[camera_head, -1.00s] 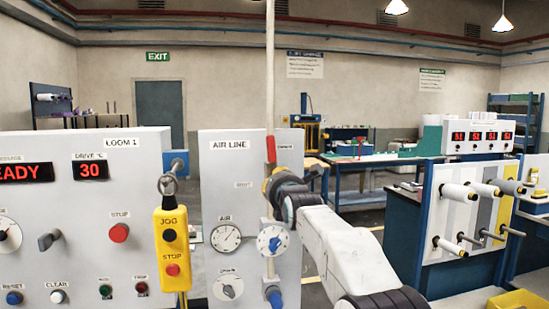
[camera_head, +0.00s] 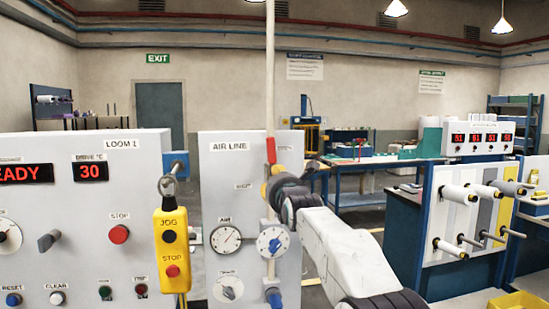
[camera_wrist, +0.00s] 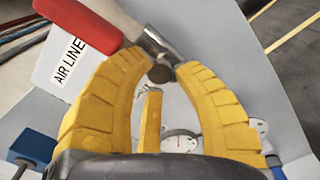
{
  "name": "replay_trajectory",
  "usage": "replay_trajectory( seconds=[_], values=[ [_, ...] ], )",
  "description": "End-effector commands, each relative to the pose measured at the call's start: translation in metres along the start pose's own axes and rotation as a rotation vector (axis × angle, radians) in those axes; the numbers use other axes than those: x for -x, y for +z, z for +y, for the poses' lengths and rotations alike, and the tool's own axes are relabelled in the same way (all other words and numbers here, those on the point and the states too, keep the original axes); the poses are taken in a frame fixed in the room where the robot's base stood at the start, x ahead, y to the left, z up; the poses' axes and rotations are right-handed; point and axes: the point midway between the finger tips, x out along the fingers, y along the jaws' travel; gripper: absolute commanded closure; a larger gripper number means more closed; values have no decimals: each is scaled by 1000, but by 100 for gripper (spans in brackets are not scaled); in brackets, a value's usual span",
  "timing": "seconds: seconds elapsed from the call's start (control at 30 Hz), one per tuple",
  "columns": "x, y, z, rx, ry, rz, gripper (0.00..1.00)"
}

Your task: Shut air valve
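The air valve has a red lever handle (camera_head: 271,150) standing upright on the vertical pipe of the white AIR LINE panel (camera_head: 228,170). In the wrist view the red handle (camera_wrist: 85,20) runs from the upper left to a metal hub with a dark round nut (camera_wrist: 160,73). My gripper (camera_wrist: 163,62) has its yellow fingertips apart on either side of the hub. Whether they touch the metal cannot be told. In the head view my gripper (camera_head: 267,188) is just below the red handle and hides the valve body.
An AIR gauge (camera_head: 226,239), a blue-knobbed dial (camera_head: 272,241) and a lower blue handle (camera_head: 274,297) sit under my gripper on the panel. A yellow JOG/STOP pendant (camera_head: 171,250) hangs to the left. Spools (camera_head: 460,193) stand on a rack at the right.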

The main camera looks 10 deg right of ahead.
Motion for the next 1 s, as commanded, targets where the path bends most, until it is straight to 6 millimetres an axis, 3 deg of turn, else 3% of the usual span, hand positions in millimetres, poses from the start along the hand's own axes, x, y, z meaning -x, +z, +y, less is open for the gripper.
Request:
replay_trajectory(
  seconds=[0.23, 0.53, 1.0],
  values=[
    [0, 1, 0, 0, 1, -2, 51],
    [4, 1, 0, 0, 3, -6, 51],
    [59, -2, -1, 0, 2, -3, 51]
  ],
)
